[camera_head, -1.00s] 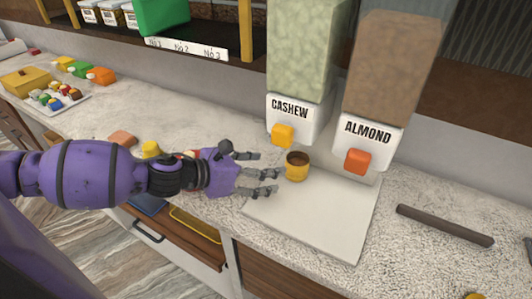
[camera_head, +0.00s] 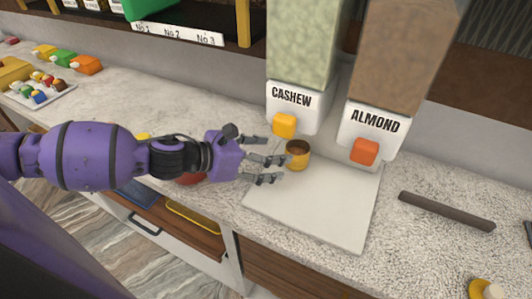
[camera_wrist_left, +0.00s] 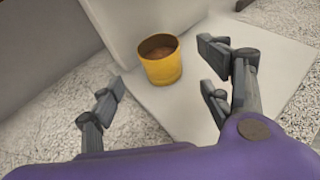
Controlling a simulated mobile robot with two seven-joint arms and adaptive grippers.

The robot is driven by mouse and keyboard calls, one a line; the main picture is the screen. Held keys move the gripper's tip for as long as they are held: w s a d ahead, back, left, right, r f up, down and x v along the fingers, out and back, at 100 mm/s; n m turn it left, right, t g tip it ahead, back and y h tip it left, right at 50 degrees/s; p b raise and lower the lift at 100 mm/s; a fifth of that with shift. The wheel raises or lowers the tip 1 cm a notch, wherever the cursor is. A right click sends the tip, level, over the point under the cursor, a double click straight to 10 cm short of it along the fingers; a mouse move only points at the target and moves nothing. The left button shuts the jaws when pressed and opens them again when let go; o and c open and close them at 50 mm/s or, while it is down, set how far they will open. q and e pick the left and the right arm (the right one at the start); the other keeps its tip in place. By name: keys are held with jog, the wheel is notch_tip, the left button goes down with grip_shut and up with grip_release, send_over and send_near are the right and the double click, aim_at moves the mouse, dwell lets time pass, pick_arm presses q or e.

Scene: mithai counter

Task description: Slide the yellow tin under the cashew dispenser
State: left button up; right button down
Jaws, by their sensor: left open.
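The yellow tin (camera_head: 297,155) stands upright on the white board (camera_head: 318,215), near its back left corner. It looks brown inside. The cashew dispenser (camera_head: 293,103), with a yellow lever (camera_head: 284,124), is behind it and slightly to its left. My left gripper (camera_head: 285,169) is open, its fingertips just left of the tin and close to it. In the left wrist view the tin (camera_wrist_left: 161,60) is beyond the spread fingers (camera_wrist_left: 165,85), with nothing between them. Whether any finger touches the tin is hard to tell. My right gripper is not in view.
The almond dispenser (camera_head: 373,130), with an orange lever (camera_head: 365,151), stands right of the cashew one. A dark bar (camera_head: 446,211) lies on the counter at the right. A tray of small coloured items (camera_head: 40,95) sits far left. An open drawer (camera_head: 185,222) is below the counter.

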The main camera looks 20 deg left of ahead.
pick_arm(q)
jog(key=shift+x, duration=3.6)
jog(key=shift+s, duration=0.1)
jog(key=c, duration=1.4)
